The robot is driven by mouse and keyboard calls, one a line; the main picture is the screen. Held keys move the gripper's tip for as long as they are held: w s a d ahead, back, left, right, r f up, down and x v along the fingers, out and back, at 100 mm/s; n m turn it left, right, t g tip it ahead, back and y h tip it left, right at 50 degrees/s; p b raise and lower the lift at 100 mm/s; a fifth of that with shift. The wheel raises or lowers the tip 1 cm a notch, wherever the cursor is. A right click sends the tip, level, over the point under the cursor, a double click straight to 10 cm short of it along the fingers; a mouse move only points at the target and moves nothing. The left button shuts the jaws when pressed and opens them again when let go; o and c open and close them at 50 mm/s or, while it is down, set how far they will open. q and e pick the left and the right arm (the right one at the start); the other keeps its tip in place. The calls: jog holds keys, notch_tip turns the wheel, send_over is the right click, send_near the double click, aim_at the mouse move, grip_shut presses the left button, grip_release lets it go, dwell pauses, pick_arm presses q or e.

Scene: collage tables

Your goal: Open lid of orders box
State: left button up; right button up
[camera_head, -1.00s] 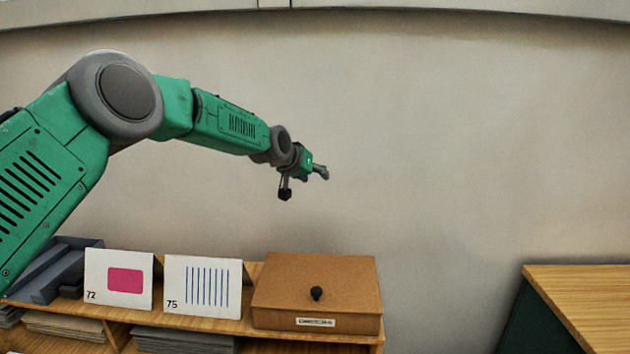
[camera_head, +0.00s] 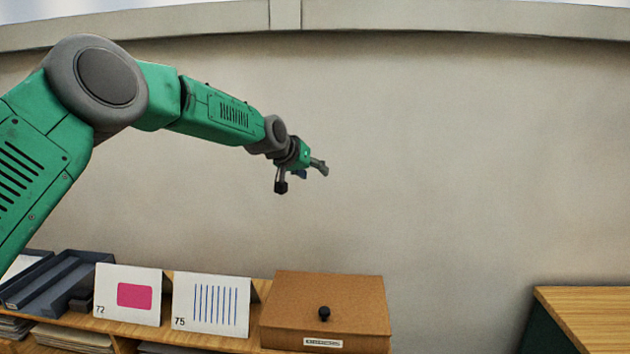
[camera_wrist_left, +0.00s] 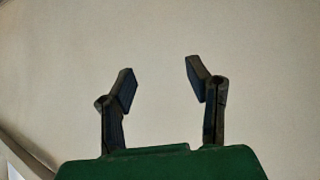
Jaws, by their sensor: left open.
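The orders box (camera_head: 290,300) is a brown box with a closed lid, a black knob (camera_head: 324,313) and a small white label on its front. It sits at the right end of the wooden shelf in the head view. My left gripper (camera_head: 302,178) is open and empty, in the air well above the box and in front of the bare wall. In the left wrist view its two fingers (camera_wrist_left: 158,85) stand apart with only the wall beyond them. My right gripper is in neither view.
Left of the box stand two cards, one with blue stripes (camera_head: 211,304) and one with a pink rectangle (camera_head: 120,279). Dark trays (camera_head: 58,285) lie further left on the shelf (camera_head: 180,338). A separate wooden table (camera_head: 590,310) is at the right, with a gap between.

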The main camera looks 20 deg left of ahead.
pick_arm(q)
jog(key=shift+s+a+r, duration=0.15)
jog(key=shift+a+r, duration=0.05)
jog(key=shift+r, duration=0.35)
jog(key=shift+s+a+r, duration=0.1)
jog(key=shift+a+r, duration=0.15)
jog(key=shift+r, duration=0.35)
jog(key=shift+s+a+r, duration=0.15)
jog(key=shift+a+r, duration=0.05)
jog(key=shift+r, duration=0.35)
jog(key=v, duration=1.1)
jog(key=shift+s+a, duration=0.2)
jog(key=shift+s, duration=0.1)
jog(key=shift+r, duration=0.2)
jog(key=shift+c, duration=0.2)
